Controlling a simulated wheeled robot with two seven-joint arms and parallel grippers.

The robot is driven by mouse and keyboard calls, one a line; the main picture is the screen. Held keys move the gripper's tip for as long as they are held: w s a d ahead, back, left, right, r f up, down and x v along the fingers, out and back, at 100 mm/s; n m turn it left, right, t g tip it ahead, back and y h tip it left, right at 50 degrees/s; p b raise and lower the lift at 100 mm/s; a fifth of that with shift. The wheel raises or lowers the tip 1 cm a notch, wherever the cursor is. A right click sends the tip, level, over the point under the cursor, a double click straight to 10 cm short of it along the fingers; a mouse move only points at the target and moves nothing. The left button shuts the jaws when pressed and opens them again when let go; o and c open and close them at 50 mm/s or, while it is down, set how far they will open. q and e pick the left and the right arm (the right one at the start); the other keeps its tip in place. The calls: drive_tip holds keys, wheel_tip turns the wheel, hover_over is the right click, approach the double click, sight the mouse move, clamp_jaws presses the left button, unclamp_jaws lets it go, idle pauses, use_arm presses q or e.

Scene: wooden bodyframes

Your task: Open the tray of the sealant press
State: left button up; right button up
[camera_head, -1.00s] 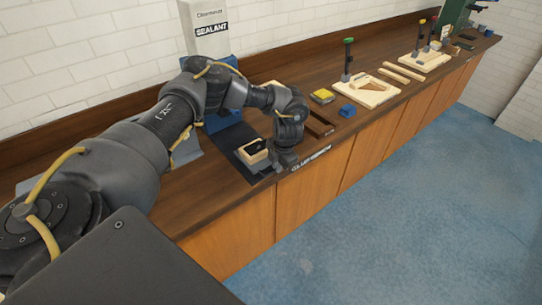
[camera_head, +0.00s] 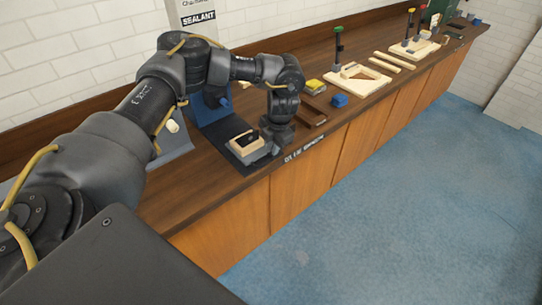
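The sealant press is a tall white unit with a "SEALANT" label (camera_head: 198,17) at the back of the bench and a blue body (camera_head: 208,108) partly behind my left arm. Its dark tray (camera_head: 222,137) reaches from the blue body toward the bench's front edge. A light wooden piece with a black top (camera_head: 246,142) sits at the tray's front end. My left gripper (camera_head: 275,138) points down at the tray's front right, close beside the wooden piece. Its fingers are too small and dark to tell whether they are open or touch the tray. My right gripper is not in view.
The wooden bench (camera_head: 345,112) runs to the far right. A yellow block (camera_head: 315,86), a blue block (camera_head: 340,101) and a dark brown block (camera_head: 310,113) lie right of my gripper. Wooden frames on boards (camera_head: 358,80) stand farther along. The blue floor (camera_head: 400,190) is clear.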

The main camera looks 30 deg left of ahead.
use_arm(q)
drive_tip(key=r, duration=0.3)
drive_tip(key=d+r, duration=0.1)
drive_tip(key=r, duration=0.1)
drive_tip(key=shift+s+b, duration=0.15)
drive_tip(key=shift+b, duration=0.2)
